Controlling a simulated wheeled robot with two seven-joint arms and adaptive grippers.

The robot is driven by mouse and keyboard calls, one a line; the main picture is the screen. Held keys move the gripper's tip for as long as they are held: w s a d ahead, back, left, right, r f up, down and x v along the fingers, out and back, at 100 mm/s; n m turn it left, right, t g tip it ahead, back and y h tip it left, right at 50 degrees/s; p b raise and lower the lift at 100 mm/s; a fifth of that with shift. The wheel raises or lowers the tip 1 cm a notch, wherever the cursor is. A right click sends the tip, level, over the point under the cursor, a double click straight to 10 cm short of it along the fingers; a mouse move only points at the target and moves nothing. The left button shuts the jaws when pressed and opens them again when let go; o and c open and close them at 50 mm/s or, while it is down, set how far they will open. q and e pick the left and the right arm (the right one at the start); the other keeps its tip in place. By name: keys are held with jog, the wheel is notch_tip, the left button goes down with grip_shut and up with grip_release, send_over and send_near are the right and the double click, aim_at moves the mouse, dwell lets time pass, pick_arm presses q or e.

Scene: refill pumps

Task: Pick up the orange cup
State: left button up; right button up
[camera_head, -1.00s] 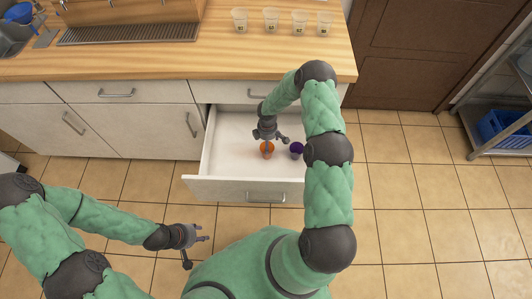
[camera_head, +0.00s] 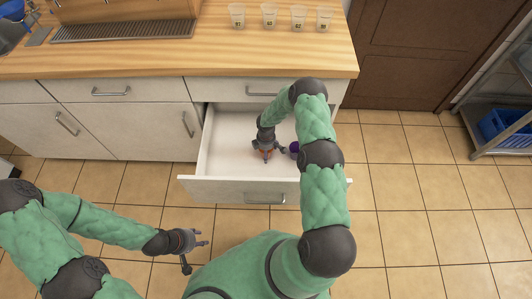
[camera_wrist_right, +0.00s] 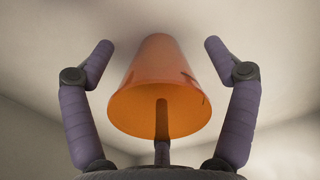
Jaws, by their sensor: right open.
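The orange cup (camera_head: 263,154) stands in the open drawer (camera_head: 225,151), mostly hidden under my right gripper in the head view. In the right wrist view the orange cup (camera_wrist_right: 160,88) sits between the spread fingers, with a gap on both sides. My right gripper (camera_head: 265,155) is open around the cup; its fingers also show in the right wrist view (camera_wrist_right: 157,60). My left gripper (camera_head: 200,238) hangs over the floor in front of the drawer, empty, with its fingers apart.
A purple cup (camera_head: 294,148) stands in the drawer just right of the orange one. The drawer walls enclose both cups. Several clear labelled cups (camera_head: 269,16) stand on the wooden counter (camera_head: 180,63). A metal shelf with a blue basket (camera_head: 505,126) is at the right.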

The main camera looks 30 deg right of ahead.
jog(key=c, duration=0.8)
jog(key=shift+r, duration=0.2)
